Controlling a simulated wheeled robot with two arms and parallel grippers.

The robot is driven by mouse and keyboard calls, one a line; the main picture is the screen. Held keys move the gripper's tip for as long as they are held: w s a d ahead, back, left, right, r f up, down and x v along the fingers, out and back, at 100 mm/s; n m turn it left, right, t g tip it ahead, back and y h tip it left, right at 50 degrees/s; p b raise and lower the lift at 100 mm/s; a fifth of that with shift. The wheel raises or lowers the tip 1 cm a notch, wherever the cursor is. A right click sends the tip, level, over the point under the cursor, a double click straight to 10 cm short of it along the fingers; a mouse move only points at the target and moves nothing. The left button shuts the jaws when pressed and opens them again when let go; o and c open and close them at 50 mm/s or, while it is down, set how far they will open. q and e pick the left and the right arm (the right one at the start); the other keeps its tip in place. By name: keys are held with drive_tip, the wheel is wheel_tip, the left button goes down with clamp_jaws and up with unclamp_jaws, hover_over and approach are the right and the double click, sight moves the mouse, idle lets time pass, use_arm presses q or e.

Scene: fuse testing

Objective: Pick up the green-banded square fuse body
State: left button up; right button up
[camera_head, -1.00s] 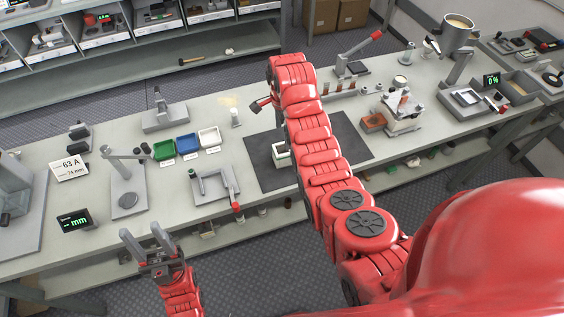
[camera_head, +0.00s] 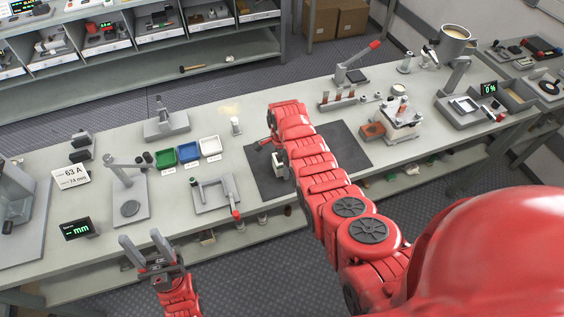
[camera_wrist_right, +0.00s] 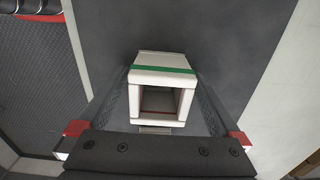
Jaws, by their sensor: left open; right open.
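The green-banded square fuse body (camera_wrist_right: 162,88) is a white, hollow square block with a green stripe along its upper edge. In the right wrist view it stands on the dark mat between the two fingers of my right gripper (camera_wrist_right: 160,80). The fingers are open, with a gap on each side of it. In the head view only a small pale part of the fuse body (camera_head: 279,164) shows beside my right arm, which hides most of that gripper. My left gripper (camera_head: 142,241) is open and empty in front of the bench's near edge.
The dark mat (camera_head: 350,150) lies mid-bench. To its left are a grey clamp fixture (camera_head: 216,194) and green (camera_head: 165,157), blue (camera_head: 188,152) and white (camera_head: 210,146) bins. A metal press device (camera_head: 402,118) and a small brown block (camera_head: 372,131) stand to its right.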

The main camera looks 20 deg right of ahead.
drive_tip(key=shift+c, duration=0.2)
clamp_jaws()
idle(0.4)
drive_tip(key=shift+w, duration=0.1)
